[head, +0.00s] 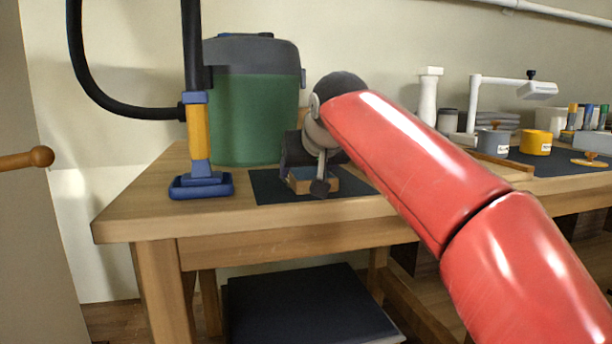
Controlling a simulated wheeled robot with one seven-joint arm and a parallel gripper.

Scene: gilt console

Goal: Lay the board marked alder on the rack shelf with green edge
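My gripper (318,180) is at the end of my red arm, low over the dark mat on the wooden table. A small wooden block with a blue top (328,181) is right at the gripper, partly hidden behind it. I cannot tell whether the fingers hold the block or only stand beside it. I see no readable alder mark on it, and cannot tell whether it is the board. No rack shelf with a green edge can be made out in this view.
A green canister with a grey lid (250,110) and a blue-and-yellow upright tool (200,150) stand left of the gripper. A grey pot (493,142), a yellow pot (536,142) and a white stand (474,100) are at right. A dark flat slab (310,305) lies below the tabletop.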

